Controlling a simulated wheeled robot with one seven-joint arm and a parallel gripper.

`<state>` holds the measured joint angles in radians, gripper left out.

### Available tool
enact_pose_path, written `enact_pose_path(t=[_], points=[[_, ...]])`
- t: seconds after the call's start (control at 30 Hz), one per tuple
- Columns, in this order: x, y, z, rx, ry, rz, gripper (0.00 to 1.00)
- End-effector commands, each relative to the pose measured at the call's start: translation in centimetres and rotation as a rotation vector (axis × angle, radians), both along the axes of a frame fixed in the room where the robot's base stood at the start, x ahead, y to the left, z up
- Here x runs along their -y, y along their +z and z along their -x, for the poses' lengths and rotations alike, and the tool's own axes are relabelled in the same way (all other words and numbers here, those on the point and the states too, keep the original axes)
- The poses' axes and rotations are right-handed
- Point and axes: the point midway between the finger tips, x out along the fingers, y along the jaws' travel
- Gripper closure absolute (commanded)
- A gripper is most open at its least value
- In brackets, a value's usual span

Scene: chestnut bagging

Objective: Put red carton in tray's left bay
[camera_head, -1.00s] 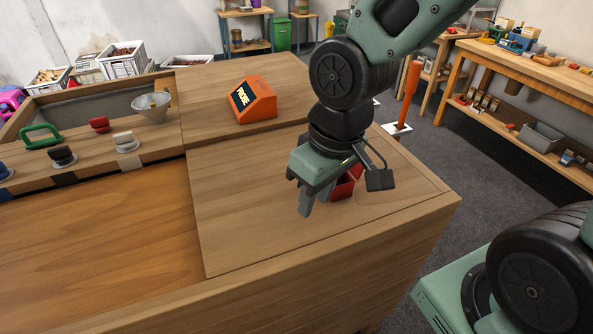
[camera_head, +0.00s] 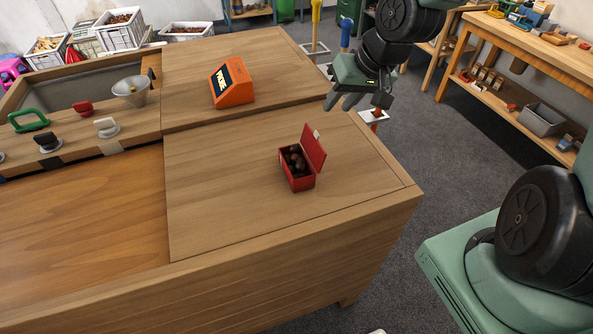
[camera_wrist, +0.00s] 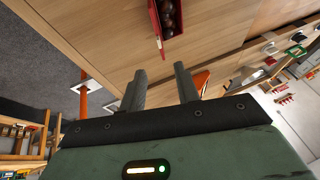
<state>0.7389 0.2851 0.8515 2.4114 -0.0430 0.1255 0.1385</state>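The red carton (camera_head: 301,184) stands upright on the right part of the wooden counter, with its lid open to the right and dark chestnuts inside. In the wrist view the carton (camera_wrist: 155,28) shows at the top edge, partly cut off, beyond the fingertips. My gripper (camera_head: 344,101) is raised behind and to the right of the carton, near the counter's right edge and apart from it. In the wrist view my gripper (camera_wrist: 162,84) has its two fingers spread with nothing between them. I see no tray with bays in these frames.
An orange wedge-shaped box (camera_head: 231,85) stands on the counter behind the carton. Bare counter surrounds the carton. A wooden workbench (camera_head: 480,50) stands across the grey floor at right.

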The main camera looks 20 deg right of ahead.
Motion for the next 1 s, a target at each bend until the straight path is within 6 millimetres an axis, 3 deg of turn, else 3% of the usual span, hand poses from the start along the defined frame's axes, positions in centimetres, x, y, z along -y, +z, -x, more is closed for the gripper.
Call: enact_pose_path(t=[0.6, 1.0], points=[[-1.9, -7.0, -2.9, -0.003, 0.002, -0.001, 0.68], [-2.4, -9.3, -3.8, -0.005, 0.004, 0.001, 0.68]])
